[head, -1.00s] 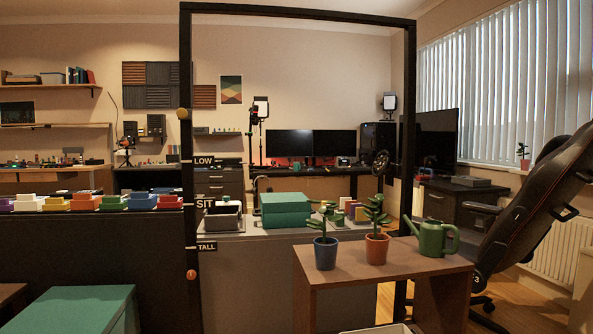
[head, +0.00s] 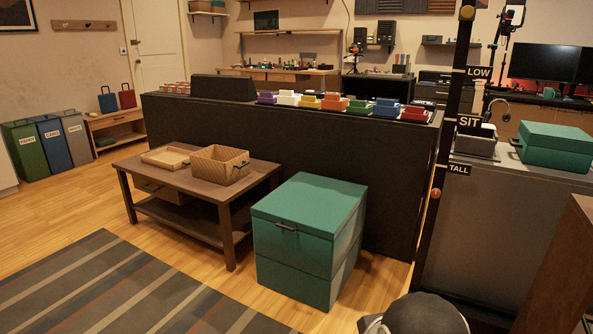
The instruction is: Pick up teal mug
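A small teal object (head: 549,93), perhaps the teal mug, stands on the far desk below the monitors at the upper right of the head view. It is too small to tell for sure. No other mug shows clearly. My gripper is not in view.
A large teal chest (head: 305,235) stands on the floor beside a low brown table (head: 150,179) with a wicker basket (head: 219,165). A long black partition (head: 300,145) and a black post (head: 449,130) stand between here and the far desks. Open floor and a striped rug (head: 120,290) lie left.

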